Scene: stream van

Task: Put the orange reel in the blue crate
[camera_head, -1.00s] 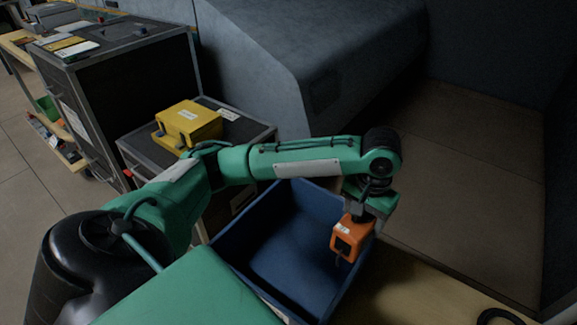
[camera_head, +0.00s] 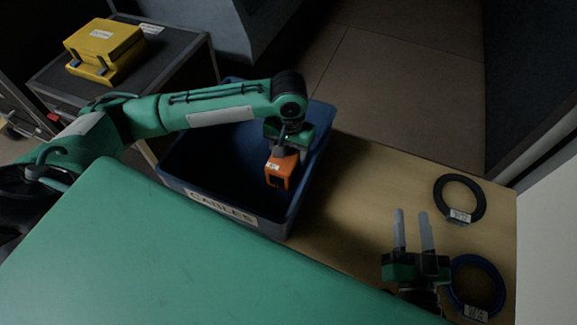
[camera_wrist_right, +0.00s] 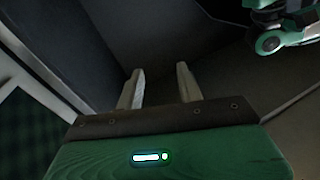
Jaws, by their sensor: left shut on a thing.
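The blue crate (camera_head: 173,180), labelled CABLES, stands on the wooden table beside the cabinet. The orange reel (camera_head: 279,172) is a small boxy thing held over the right part of the crate's opening. My left gripper (camera_head: 284,155) points down and is shut on the reel; its fingers are mostly hidden by the wrist and the reel. Whether the reel touches the crate's inside I cannot tell. My right gripper (camera_head: 413,228) is over the right part of the table, fingers apart and empty. In the right wrist view its two fingers (camera_wrist_right: 160,88) are spread with nothing between them.
A black cable ring (camera_head: 438,194) and a blue cable ring (camera_head: 499,290) lie on the table (camera_head: 365,185) at the right, each tagged. A yellow case (camera_head: 105,45) sits on the dark cabinet at the upper left. The table between crate and rings is clear.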

